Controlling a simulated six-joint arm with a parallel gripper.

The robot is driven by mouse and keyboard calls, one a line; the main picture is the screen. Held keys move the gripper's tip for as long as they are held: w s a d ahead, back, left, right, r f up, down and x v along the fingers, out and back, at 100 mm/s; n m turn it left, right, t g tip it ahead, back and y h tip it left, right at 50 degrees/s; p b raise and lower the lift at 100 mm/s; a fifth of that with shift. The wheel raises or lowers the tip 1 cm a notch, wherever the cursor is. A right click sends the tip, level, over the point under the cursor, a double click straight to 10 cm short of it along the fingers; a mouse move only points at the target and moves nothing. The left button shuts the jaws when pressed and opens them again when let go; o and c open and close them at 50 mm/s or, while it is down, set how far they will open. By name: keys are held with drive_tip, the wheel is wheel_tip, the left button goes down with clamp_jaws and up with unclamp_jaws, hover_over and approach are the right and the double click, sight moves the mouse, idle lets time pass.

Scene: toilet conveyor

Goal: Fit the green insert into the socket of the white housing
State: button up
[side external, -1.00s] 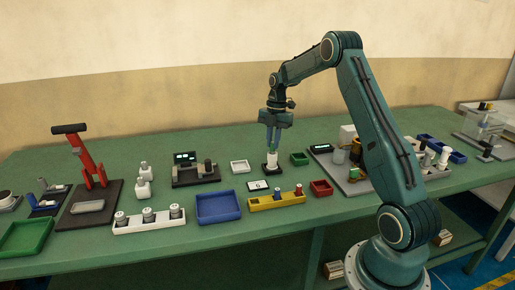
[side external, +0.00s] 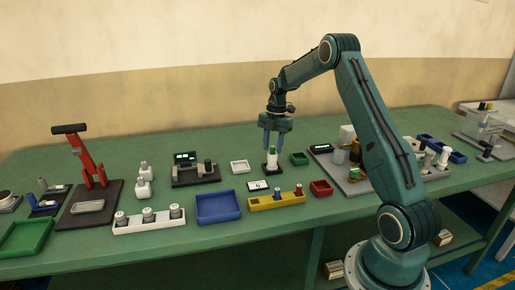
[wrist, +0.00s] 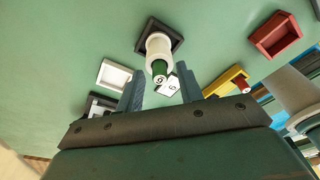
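The white housing (side external: 272,162) stands upright on a small black base (side external: 270,170) near the middle of the bench. The green insert (side external: 272,149) sits on top of the housing, its green part standing up from it; how deep it is seated I cannot tell. In the wrist view the green insert (wrist: 159,68) shows at the end of the white housing (wrist: 158,46), with a pale marked end face. My gripper (side external: 275,147) is above the housing with its fingers spread on either side of the insert, apart from it. In the wrist view my gripper's fingers (wrist: 162,90) are wide open and empty.
A white tray (side external: 240,167), a green tray (side external: 299,159), a white card (side external: 257,185), a yellow holder (side external: 262,203) and a red tray (side external: 321,188) surround the housing closely. A dark device with a screen (side external: 195,172) stands to the left.

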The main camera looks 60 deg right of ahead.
wheel_tip(320, 180, up, 12)
drive_tip(key=d, duration=0.1)
drive_tip(key=shift+d, duration=0.4)
idle(0.4)
drive_tip(key=shift+r, duration=0.1)
idle(0.5)
drive_tip(key=s+a+r+m+t, duration=0.1)
drive_tip(key=s+a+r+m, duration=0.2)
drive_tip(key=a, duration=0.5)
drive_tip(key=s+a+r+m+t+h, duration=0.1)
drive_tip(key=a+r+m, duration=0.2)
drive_tip(key=a+r, duration=0.3)
drive_tip(key=s+a+r+m, duration=0.3)
drive_tip(key=a, duration=0.6)
drive_tip(key=s+a+f+m+t, duration=0.1)
drive_tip(key=s+a+m, duration=0.3)
drive_tip(key=s, duration=0.5)
drive_tip(key=s+a+f+m+t, duration=0.2)
drive_tip(key=s+a+f+m, duration=0.2)
drive_tip(key=s, duration=0.5)
drive_tip(key=shift+a+f+m+t+h, duration=0.3)
drive_tip(key=shift+a+f+m+h, duration=0.15)
drive_tip(key=shift+a, duration=0.3)
